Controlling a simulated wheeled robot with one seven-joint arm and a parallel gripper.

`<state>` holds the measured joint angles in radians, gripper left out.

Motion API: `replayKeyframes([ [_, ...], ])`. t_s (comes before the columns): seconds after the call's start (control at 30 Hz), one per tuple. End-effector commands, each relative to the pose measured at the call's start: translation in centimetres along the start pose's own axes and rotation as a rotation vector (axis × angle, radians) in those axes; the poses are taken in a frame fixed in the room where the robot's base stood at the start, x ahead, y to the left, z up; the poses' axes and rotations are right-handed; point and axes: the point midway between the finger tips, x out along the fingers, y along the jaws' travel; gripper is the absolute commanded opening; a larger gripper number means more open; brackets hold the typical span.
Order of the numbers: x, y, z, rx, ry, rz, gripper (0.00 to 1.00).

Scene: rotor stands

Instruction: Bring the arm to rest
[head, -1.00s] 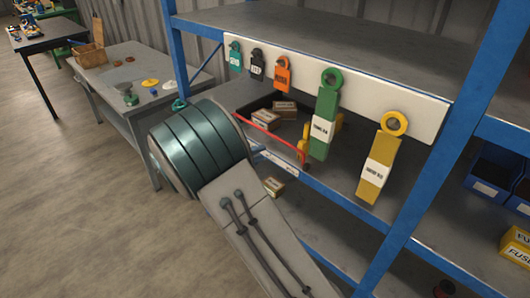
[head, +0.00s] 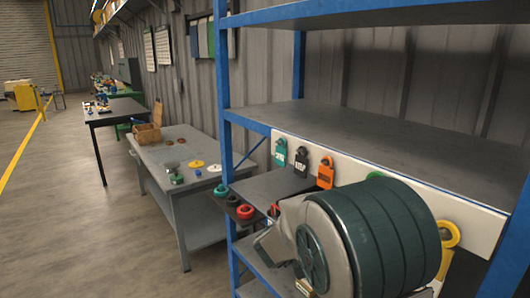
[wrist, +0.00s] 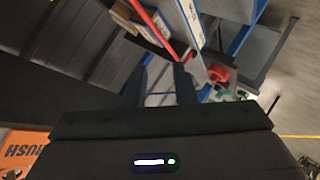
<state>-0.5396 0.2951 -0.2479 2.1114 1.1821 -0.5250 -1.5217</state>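My arm's large dark-green and grey joint (head: 365,240) fills the lower right of the head view, in front of the blue shelf rack. My gripper (wrist: 160,75) shows in the wrist view with its two dark fingers apart and nothing visible between them. In the head view the gripper cannot be made out.
The blue rack (head: 222,130) bears a white board (head: 460,200) with hanging tags, including an orange tag (head: 326,172). Red and green rings (head: 244,211) lie on a shelf's left end.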

Motion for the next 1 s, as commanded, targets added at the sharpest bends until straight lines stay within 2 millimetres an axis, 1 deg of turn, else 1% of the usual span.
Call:
replayKeyframes([
  [0.03,-1.2,0.7,-0.3,0.061,0.031,-0.066,0.25],
  [0.17,-4.7,0.9,-0.4,0.191,0.072,-0.261,0.25],
  [0.27,-7.9,1.0,0.5,0.266,0.056,-0.398,0.25],
  [0.33,-10.3,1.1,1.7,0.307,0.020,-0.482,0.25],
  [0.47,-15.0,1.2,5.1,0.365,-0.096,-0.598,0.25],
  [0.5,-16.4,1.3,6.5,0.376,-0.145,-0.620,0.25],
  [0.57,-18.5,1.6,8.8,0.394,-0.226,-0.636,0.25],
  [0.6,-19.8,1.8,10.3,0.406,-0.284,-0.638,0.25],
  [0.67,-21.6,2.1,12.7,0.421,-0.371,-0.627,0.25],
  [0.7,-22.7,2.4,14.2,0.432,-0.428,-0.613,0.25],
  [0.8,-24.8,3.0,17.4,0.455,-0.549,-0.563,0.25],
  [0.83,-25.3,3.2,18.1,0.461,-0.577,-0.549,0.25],
  [0.9,-26.2,3.6,19.5,0.472,-0.628,-0.518,0.25],
  [1.0,-26.9,3.7,20.4,0.481,-0.668,-0.493,0.25],
])
